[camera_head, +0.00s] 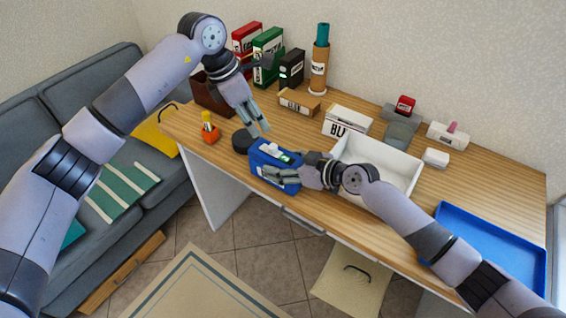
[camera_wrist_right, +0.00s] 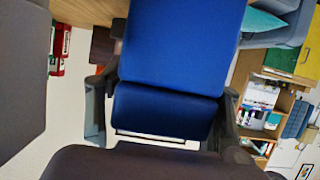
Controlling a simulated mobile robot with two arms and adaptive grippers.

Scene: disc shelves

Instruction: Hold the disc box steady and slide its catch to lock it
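The blue disc box (camera_head: 262,160) stands at the front edge of the wooden desk. On its top is a pale strip with a small green part (camera_head: 284,157), perhaps the catch; it is too small to tell its position. My right gripper (camera_head: 283,174) is at the box's front right, one finger along its front. In the right wrist view the blue box (camera_wrist_right: 180,60) fills the space between the two fingers, which lie against its sides. My left gripper (camera_head: 259,132) points down just above and behind the box, apart from it. Its finger gap is unclear.
A black round thing (camera_head: 241,140) and an orange holder (camera_head: 210,133) stand left of the box. A white open bin (camera_head: 408,190) is close on the right, with a blue tray (camera_head: 490,222) farther right. Binders and a white box (camera_head: 352,115) stand behind.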

